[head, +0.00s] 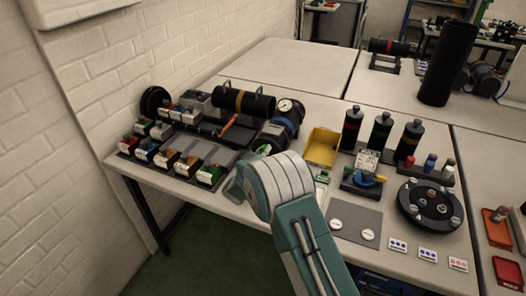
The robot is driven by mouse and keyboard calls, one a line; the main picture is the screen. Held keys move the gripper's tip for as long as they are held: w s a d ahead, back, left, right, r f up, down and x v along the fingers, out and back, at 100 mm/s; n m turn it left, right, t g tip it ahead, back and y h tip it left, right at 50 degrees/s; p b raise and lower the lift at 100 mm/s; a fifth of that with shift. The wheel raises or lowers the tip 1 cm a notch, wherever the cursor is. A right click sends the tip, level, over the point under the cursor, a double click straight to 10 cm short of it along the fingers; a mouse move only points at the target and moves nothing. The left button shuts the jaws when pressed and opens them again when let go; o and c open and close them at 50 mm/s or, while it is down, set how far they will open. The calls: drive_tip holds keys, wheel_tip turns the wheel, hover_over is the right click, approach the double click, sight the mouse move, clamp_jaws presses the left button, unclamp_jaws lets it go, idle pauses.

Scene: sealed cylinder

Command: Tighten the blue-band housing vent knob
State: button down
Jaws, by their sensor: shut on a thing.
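The blue-band housing (275,133) is a dark cylinder with a blue band, lying on the bench at the middle, with a round white-faced gauge (286,105) at its far end. My teal and white arm reaches up from the bottom, and its wrist bends over in front of the near end of the housing. My gripper (262,150) is at that near end, mostly hidden by the wrist. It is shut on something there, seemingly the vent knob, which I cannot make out.
Small coloured boxes (168,159) line the left. A yellow bin (322,147), bottles (381,132) and a round black carousel (430,204) stand to the right.

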drive_tip(key=shift+s+f+n, duration=0.15)
drive_tip(key=shift+f+n, duration=0.3)
drive_tip(key=shift+n, duration=0.75)
drive_tip(key=shift+c, duration=2)
unclamp_jaws()
drive_tip(key=shift+a+r, duration=0.15)
drive_tip(key=shift+r, duration=0.1)
drive_tip(key=v, duration=1.1)
drive_tip(key=shift+s+a, duration=0.2)
drive_tip(key=shift+s, duration=0.15)
